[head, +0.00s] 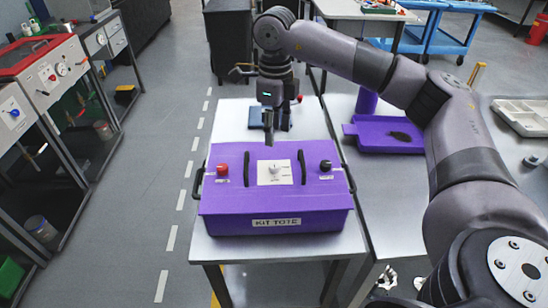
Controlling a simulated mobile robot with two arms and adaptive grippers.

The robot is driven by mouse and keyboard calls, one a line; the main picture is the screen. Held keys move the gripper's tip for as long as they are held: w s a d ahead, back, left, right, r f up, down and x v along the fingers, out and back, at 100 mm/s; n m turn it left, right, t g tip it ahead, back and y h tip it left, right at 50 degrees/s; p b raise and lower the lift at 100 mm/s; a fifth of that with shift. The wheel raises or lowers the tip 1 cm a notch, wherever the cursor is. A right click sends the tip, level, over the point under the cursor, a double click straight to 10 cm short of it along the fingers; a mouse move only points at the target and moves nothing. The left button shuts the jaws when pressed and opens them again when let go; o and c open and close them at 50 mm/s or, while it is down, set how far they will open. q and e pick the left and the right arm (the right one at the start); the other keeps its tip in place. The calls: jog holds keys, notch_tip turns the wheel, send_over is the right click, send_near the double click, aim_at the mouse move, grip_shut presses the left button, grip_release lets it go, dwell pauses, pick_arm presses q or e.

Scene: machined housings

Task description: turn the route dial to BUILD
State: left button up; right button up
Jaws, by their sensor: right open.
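A small pale dial (275,168) sits on a white plate (268,180) in the middle of a purple lid. I take it for the route dial; its lettering is too small to read, so I cannot tell which mark it points at. The lid belongs to a purple box labelled KIT TOTE (275,230) on a light table. My right gripper (273,130) points down just beyond and above the dial, apart from it as far as I can see. It is open and holds nothing visible. My left gripper is not in view.
A red knob (222,170) and a black knob (325,166) flank the plate, with two dark upright handles between. A purple tray (385,145) stands at right. Panels with dials (14,113) line the left; the marked floor between is clear.

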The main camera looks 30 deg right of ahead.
aim_at(274, 165)
notch_tip(274, 165, down, 7)
jog(key=shift+w+f+p, duration=0.15)
jog(key=shift+f+p, duration=0.05)
jog(key=shift+p, duration=0.5)
notch_tip(274, 165, down, 2)
jog(key=shift+f, duration=0.1)
jog(key=shift+w+f, duration=0.1)
jog(key=shift+f, duration=0.4)
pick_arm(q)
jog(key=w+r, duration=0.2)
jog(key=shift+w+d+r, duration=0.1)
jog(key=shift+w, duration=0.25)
pick_arm(e)
jog(key=shift+c, duration=0.5)
jog(key=c, duration=0.5)
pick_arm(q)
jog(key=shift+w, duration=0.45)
pick_arm(e)
grip_shut()
